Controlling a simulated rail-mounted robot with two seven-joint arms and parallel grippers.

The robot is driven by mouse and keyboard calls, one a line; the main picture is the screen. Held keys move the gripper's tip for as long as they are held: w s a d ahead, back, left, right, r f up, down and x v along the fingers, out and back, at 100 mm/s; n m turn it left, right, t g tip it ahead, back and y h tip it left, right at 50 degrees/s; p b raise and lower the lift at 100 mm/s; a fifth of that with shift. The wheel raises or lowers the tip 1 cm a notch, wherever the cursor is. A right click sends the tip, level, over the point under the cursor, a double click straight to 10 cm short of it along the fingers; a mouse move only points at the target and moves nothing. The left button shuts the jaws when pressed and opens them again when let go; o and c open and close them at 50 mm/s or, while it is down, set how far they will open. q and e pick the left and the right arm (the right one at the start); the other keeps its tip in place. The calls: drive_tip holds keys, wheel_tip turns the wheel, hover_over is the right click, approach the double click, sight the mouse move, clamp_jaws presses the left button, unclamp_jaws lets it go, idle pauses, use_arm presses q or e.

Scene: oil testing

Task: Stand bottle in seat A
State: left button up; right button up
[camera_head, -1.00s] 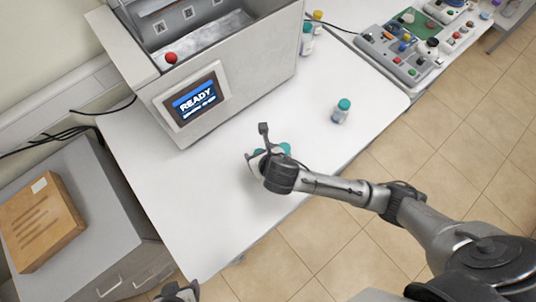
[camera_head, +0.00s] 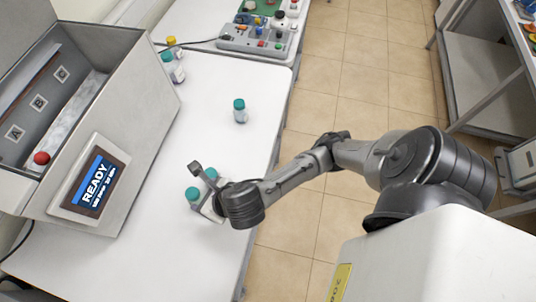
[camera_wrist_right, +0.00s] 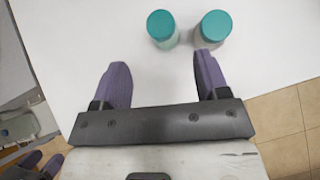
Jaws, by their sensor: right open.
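Seat A is marked by a label A (camera_head: 15,133) on the inner back wall of the open testing machine (camera_head: 150,125); the seat itself is not clear to me. Two teal-capped bottles (camera_head: 193,194) stand close together on the white table by my right gripper (camera_head: 208,203). In the right wrist view their caps (camera_wrist_right: 162,27) (camera_wrist_right: 214,26) lie just beyond the fingertips of my right gripper (camera_wrist_right: 162,75), which is open and empty. Another teal-capped bottle (camera_head: 240,112) stands alone farther back. My left gripper (camera_wrist_right: 36,166) shows partly at the lower left of the right wrist view.
The machine's screen (camera_head: 96,184) reads READY, beside a red button (camera_head: 41,158). More bottles (camera_head: 172,70), one yellow-capped, stand by the machine's far end. A control panel (camera_head: 257,38) lies beyond. The white table (camera_head: 205,125) is clear between the bottle groups.

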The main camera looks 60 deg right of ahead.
drive_tip(key=s+d+f+m+g, duration=0.2)
drive_tip(key=s+m, duration=0.6)
drive_tip(key=m, duration=0.8)
drive_tip(key=s+d+f+m+g, duration=0.3)
drive_tip(key=s+d+f+m, duration=0.3)
drive_tip(key=m, duration=1.1)
wheel_tip(320, 180, down, 2)
drive_tip(key=s, duration=0.2)
drive_tip(key=shift+s+d+f+m, duration=0.15)
drive_tip(key=shift+s+m, duration=0.15)
drive_tip(key=shift+s, duration=0.05)
